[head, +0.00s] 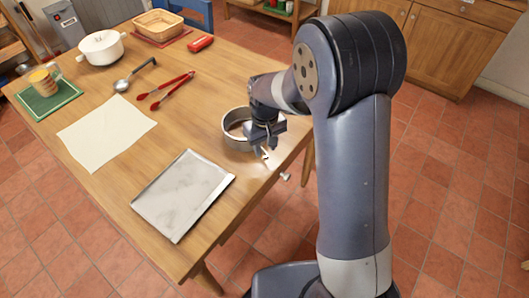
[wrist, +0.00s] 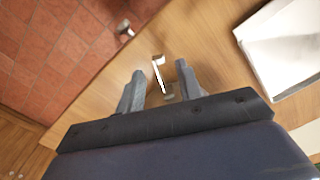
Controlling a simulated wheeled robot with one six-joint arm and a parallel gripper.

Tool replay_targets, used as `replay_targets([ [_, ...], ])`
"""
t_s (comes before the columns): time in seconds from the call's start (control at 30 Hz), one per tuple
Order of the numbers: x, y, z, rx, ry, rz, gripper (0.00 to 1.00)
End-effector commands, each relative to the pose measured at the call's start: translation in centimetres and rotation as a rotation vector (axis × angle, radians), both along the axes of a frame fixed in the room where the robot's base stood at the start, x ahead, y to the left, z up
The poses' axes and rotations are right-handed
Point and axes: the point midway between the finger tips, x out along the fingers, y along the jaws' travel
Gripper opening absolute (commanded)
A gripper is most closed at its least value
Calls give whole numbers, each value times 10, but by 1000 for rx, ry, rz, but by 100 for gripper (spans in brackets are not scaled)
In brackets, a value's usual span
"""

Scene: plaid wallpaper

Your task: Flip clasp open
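A round metal springform ring (head: 236,140) stands on the wooden table near its right edge. My gripper (head: 264,150) points down at the ring's near right side and hides part of it. A thin pale metal clasp lever (wrist: 159,72) shows in the wrist view, between the two fingers of my gripper (wrist: 159,80). The fingers are apart, with gaps visible beside the lever, so the gripper looks open. The ring itself is hidden in the wrist view. I cannot tell whether a finger touches the lever.
A metal baking sheet (head: 184,194) lies in front left of the ring. White paper (head: 106,131), red tongs (head: 165,91), a ladle (head: 133,76) and a white pot (head: 101,48) lie farther left. A small knob (head: 285,176) sticks out at the table edge.

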Motion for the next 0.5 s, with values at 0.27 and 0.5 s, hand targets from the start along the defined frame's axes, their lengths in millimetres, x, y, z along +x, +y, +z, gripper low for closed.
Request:
replay_targets([
  [0.27,0,0,-31,0,1,1,35],
  [0.5,0,0,-34,0,1,1,35],
])
